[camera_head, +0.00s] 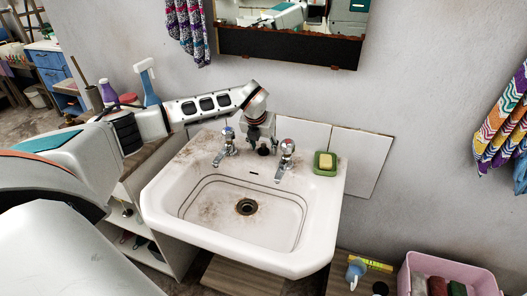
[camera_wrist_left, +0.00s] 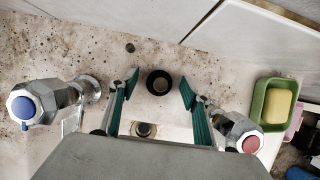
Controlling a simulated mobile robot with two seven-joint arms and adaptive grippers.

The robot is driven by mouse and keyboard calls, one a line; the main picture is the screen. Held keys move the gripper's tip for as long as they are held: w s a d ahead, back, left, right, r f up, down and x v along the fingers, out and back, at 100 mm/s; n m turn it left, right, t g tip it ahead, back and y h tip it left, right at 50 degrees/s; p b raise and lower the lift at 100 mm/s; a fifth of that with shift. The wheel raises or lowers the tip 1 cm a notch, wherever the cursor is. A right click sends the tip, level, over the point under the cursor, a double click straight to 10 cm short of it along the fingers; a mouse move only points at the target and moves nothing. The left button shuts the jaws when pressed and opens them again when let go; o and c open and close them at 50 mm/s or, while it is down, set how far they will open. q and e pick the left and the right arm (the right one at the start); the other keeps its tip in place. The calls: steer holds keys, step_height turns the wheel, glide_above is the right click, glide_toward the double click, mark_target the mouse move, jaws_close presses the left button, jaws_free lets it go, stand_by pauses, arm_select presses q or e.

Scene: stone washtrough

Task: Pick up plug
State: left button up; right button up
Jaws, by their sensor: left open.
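The plug (camera_wrist_left: 160,82) is a small black round piece with a lighter centre, on the back ledge of the stained white sink (camera_head: 210,225), between the two taps. In the head view the plug (camera_head: 263,151) shows as a dark spot under my gripper. My left gripper (camera_head: 260,143) reaches down over the ledge from the left. In the left wrist view its green-padded fingers (camera_wrist_left: 159,86) are open, one on each side of the plug, with a gap on both sides. Whether they are level with it I cannot tell. My right gripper is out of view.
A blue-capped tap (camera_wrist_left: 38,104) and a red-capped tap (camera_wrist_left: 240,135) stand close on either side of the fingers. A green soap dish (camera_head: 325,164) with yellow soap sits at the right corner. The wall is just behind. The basin with its drain (camera_head: 246,207) is empty.

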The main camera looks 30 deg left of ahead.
arm_select(q)
steer(key=c, duration=1)
steer(key=shift+c, duration=0.5)
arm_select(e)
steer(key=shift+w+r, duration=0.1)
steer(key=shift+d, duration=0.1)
arm_select(q)
steer(key=shift+r, duration=0.1)
